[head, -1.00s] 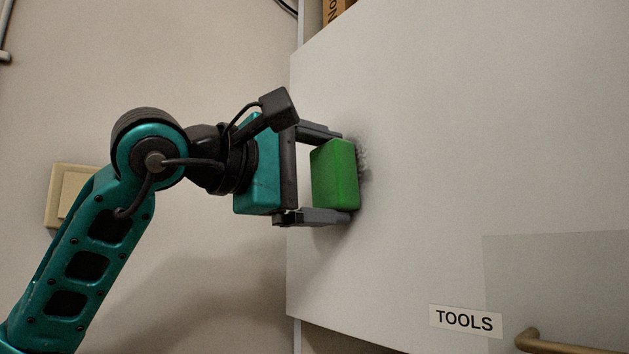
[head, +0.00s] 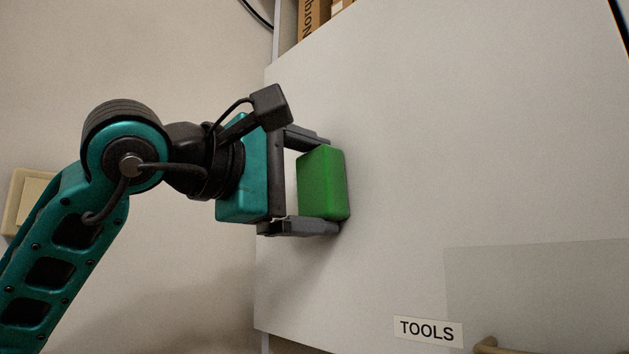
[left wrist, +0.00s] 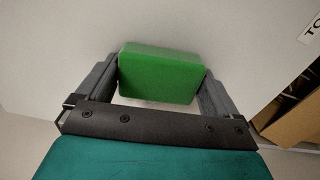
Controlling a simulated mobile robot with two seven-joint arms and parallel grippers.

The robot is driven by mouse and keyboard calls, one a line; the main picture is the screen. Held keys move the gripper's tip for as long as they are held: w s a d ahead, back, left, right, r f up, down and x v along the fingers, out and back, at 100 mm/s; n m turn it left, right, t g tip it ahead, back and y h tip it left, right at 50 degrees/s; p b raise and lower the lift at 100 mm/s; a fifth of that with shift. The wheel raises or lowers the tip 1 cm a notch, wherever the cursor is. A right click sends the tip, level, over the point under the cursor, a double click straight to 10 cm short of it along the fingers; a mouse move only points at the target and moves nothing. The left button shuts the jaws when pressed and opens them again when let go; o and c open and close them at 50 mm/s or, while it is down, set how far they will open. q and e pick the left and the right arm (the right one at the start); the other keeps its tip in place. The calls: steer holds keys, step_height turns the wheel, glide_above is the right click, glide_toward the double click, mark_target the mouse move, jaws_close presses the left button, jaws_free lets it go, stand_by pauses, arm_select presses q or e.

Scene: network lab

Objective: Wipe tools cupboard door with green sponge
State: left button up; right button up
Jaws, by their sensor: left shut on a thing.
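The tools cupboard door (head: 500,170) is a pale grey panel filling the right side of the head view, with a TOOLS label (head: 428,330) near its lower edge. My left gripper (head: 331,186) is shut on the green sponge (head: 322,184), one finger above it and one below. The sponge is at the door's face near its left edge and appears to touch it. In the left wrist view the sponge (left wrist: 160,72) sits between both fingers with the pale door (left wrist: 200,25) behind it. The door surface behind the sponge is hidden. My right gripper is not in view.
A brass-coloured handle (head: 490,346) is at the bottom of the door. Cardboard boxes (head: 312,18) show behind the door's top left edge. A cream wall plate (head: 25,198) is on the wall behind my left arm. The door right of the sponge is unobstructed.

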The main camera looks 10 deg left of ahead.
mark_target(295, 167)
arm_select(q)
steer(key=shift+w+a, duration=0.95)
steer(key=shift+a, duration=0.25)
steer(key=shift+w+a+r+p, duration=1.15)
steer(key=shift+a+r+p, duration=0.2)
steer(key=shift+a+p, duration=0.2)
steer(key=shift+s+d+f+b, duration=0.1)
steer(key=shift+s+d+b, duration=0.2)
steer(key=shift+s+d, duration=0.65)
steer(key=shift+s+d+r+b, duration=0.1)
steer(key=shift+s+d+b, duration=0.2)
steer(key=shift+s+d, duration=0.55)
steer(key=shift+s+d+f+b, duration=0.1)
steer(key=shift+s+d+b, duration=0.35)
steer(key=shift+d, duration=0.85)
steer(key=shift+w+a+p, duration=0.25)
steer(key=shift+w+a, duration=0.3)
steer(key=shift+a, duration=0.25)
steer(key=shift+w+a+p, duration=0.2)
steer(key=shift+w+a, duration=0.35)
steer(key=shift+a, duration=0.2)
steer(key=shift+w+a+p, duration=0.5)
steer(key=shift+w+a, duration=0.7)
steer(key=shift+a, duration=0.3)
